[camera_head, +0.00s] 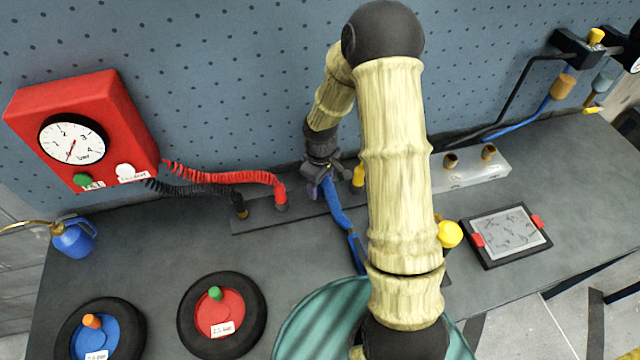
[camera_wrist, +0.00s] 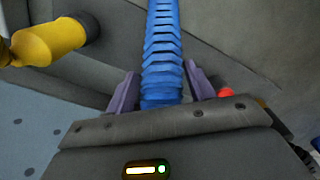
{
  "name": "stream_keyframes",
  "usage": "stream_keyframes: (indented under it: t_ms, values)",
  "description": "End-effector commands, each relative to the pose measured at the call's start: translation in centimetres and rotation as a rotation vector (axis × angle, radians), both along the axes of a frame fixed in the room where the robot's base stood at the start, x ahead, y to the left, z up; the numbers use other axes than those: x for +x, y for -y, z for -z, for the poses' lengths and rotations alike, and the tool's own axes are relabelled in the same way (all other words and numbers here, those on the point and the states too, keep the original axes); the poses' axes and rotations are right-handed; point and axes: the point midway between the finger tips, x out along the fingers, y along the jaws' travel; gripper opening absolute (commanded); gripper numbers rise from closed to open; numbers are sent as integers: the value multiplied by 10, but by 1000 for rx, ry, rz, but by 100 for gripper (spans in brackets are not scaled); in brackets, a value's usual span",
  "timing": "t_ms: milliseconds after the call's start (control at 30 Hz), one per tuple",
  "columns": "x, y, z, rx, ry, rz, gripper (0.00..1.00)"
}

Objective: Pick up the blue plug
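The blue plug's ribbed hose (camera_head: 341,219) runs from my gripper down across the bench, and its lower end passes behind my arm. In the wrist view, the ribbed blue piece (camera_wrist: 162,60) lies between my gripper's two purple fingers (camera_wrist: 162,88). One finger is on each side, very close to it; I cannot tell whether they press on it. In the head view, my gripper (camera_head: 319,178) is above the back of the bench, by the pegboard. The plug's end is hidden at the gripper.
A grey socket bar (camera_head: 262,218) holds the red hose (camera_head: 225,174) and black hose (camera_head: 195,190) ends. A yellow plug (camera_head: 358,176) stands just right of my gripper and shows close in the wrist view (camera_wrist: 50,42). A red gauge box (camera_head: 110,105) hangs left. A tablet (camera_head: 507,234) lies right.

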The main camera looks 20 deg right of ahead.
Motion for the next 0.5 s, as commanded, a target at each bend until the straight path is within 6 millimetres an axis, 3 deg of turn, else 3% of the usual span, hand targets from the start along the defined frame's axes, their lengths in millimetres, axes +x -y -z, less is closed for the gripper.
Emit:
stream_keyframes:
  t_ms: [33, 233, 500]
  values:
    - [0, 0, 0, 0, 0, 0, 44]
    - [0, 0, 0, 0, 0, 0, 5]
    - [0, 0, -1, 0, 1, 0, 3]
